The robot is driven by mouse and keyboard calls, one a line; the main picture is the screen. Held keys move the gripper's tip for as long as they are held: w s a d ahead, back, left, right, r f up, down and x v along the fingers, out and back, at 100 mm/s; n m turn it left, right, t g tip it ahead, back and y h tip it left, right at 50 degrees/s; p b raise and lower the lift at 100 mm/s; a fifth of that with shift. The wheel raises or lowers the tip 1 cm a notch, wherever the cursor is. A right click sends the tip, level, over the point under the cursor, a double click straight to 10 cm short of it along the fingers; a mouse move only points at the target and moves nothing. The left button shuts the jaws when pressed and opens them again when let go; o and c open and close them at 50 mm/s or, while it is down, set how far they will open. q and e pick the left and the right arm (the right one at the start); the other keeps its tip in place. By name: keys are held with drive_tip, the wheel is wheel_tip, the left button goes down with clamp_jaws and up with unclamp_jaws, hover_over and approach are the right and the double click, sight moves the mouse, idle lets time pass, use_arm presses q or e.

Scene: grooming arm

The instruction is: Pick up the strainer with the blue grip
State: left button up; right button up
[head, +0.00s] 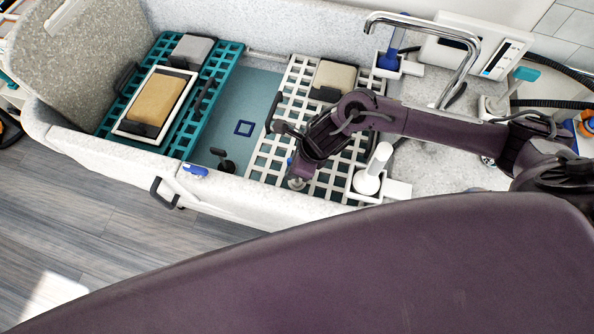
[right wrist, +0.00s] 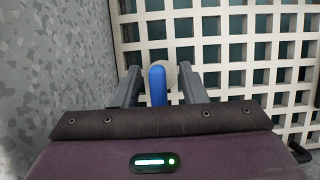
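The strainer's blue grip (right wrist: 158,86) stands between the two fingers of my right gripper (right wrist: 160,82) in the right wrist view, with a gap on each side. A pale round part (right wrist: 171,78) shows behind the grip. In the head view, my right gripper (head: 300,172) points down at the front of the white grid rack; a pale round piece (head: 296,184) shows just below it, and the gripper hides most of the strainer. The right gripper is open. My left gripper is not in view.
The white grid rack (head: 264,162) and a teal rack (head: 118,112) lie across the grey tub. A dark-handled piece (head: 224,161) stands between them. A white holder (head: 398,190) is right of my gripper. The speckled tub wall (right wrist: 50,60) is close on the left.

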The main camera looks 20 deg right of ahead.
clamp_jaws()
drive_tip(key=shift+r, duration=0.15)
idle(0.4)
